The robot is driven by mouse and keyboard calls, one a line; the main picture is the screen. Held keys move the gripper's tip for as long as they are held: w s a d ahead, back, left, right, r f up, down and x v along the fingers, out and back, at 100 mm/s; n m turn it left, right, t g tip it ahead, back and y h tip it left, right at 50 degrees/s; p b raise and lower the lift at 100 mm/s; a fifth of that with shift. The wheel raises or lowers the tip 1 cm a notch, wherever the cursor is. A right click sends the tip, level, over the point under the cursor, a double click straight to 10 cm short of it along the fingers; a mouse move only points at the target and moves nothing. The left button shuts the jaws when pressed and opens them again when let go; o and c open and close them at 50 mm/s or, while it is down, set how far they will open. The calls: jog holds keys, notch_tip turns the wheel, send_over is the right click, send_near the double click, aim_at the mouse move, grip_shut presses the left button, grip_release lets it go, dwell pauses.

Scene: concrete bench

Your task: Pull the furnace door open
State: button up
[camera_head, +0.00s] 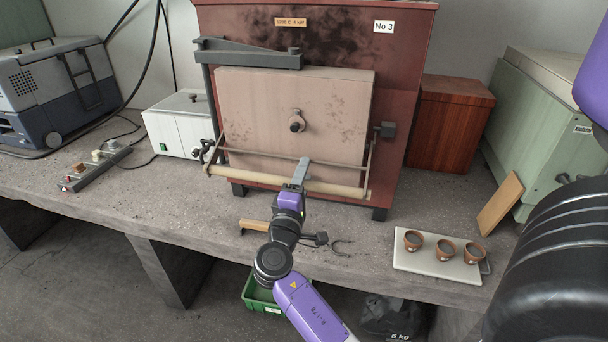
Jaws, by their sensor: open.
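The red-brown furnace (390,60) stands on the bench, sooty above its opening. Its pale pink block-like furnace door (260,110) covers the front and looks closed. A grey hinge arm (245,55) runs along the door's top left, and a round knob sits mid-door. A light wooden handle bar (335,188) crosses the front near the door's lower edge on side brackets. My gripper (301,168) is open at the middle of this bar, its grey finger overlapping it in view. Whether it touches the bar, and where the other finger is, I cannot tell.
A tray (408,262) with three small brown cups lies front right, near a leaning wooden board (500,203). A wooden-handled tool (256,225) lies by my wrist. A white box (180,125) stands left of the furnace, a wooden box (451,122) right.

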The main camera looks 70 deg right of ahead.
grip_shut()
dwell(1.4)
